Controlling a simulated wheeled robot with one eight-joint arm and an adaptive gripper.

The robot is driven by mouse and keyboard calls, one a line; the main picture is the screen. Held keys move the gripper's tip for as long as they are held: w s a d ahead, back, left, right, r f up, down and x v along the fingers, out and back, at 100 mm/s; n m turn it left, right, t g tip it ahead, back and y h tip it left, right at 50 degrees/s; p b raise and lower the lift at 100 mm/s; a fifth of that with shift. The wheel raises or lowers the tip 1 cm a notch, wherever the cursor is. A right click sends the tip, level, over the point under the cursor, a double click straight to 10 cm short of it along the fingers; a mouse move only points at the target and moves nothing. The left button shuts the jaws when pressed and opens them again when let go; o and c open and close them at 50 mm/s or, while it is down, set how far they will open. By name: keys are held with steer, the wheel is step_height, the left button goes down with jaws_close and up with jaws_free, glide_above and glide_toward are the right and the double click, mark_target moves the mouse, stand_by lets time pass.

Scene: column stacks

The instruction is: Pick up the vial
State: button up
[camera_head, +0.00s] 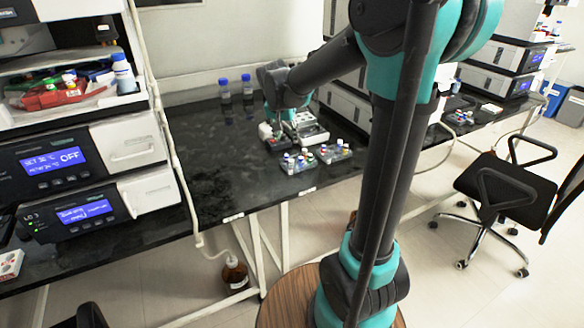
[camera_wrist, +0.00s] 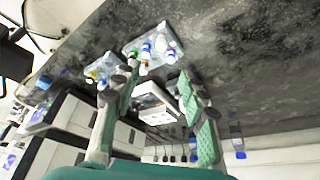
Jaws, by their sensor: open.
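Small vials with coloured caps stand in two clear racks on the black bench. In the head view one rack (camera_head: 297,168) is nearer the bench's front edge, and another rack (camera_head: 334,158) is to its right. The wrist view shows a rack (camera_wrist: 133,50) at the top and another (camera_wrist: 96,68) to its left. I cannot tell which vial is meant. My gripper (camera_wrist: 158,76) is open, with nothing held between its teal fingers. In the head view my gripper (camera_head: 284,130) is over the bench behind the racks, partly hidden by my arm.
A white-and-grey device (camera_wrist: 154,102) shows between the fingers, beyond them. Two blue-capped bottles (camera_head: 225,90) stand at the back of the bench. Stacked instruments (camera_head: 82,165) stand at the left. The bench's left middle is clear. A black chair (camera_head: 508,185) is at the right.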

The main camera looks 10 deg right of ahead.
mark_target(291, 161)
steer(key=x, duration=1.4)
steer(key=shift+w+f, duration=0.2)
steer(key=shift+f, duration=0.1)
steer(key=c, duration=0.9)
